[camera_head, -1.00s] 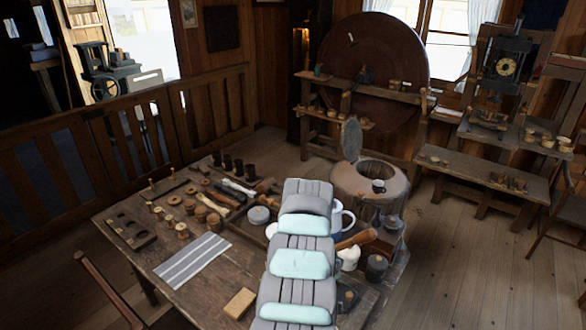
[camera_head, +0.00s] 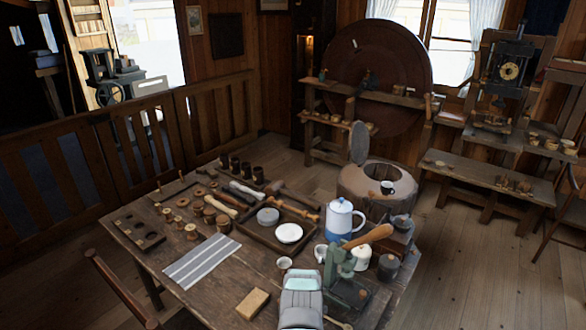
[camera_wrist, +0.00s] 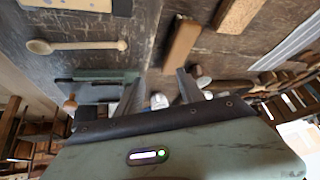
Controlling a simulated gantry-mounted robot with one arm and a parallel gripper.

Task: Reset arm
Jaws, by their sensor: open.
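My gripper (camera_wrist: 160,92) shows in the wrist view with its two fingers spread apart. Nothing appears to be held between them; a small whitish thing shows beyond the gap. In the head view only part of my arm (camera_head: 302,297) shows, low at the bottom edge over the front of the workbench. Small turned wooden spools (camera_head: 191,231) stand on the left part of the workbench (camera_head: 160,257), beside a dark slotted wooden board (camera_head: 138,231).
A wooden block (camera_head: 252,303) and striped cloth (camera_head: 203,259) lie left of my arm. A blue-and-white pot (camera_head: 341,221), a green press-like device (camera_head: 340,272), a white jar (camera_head: 361,257) and a dark jar (camera_head: 388,266) stand right. A wooden spoon (camera_wrist: 75,46) shows in the wrist view.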

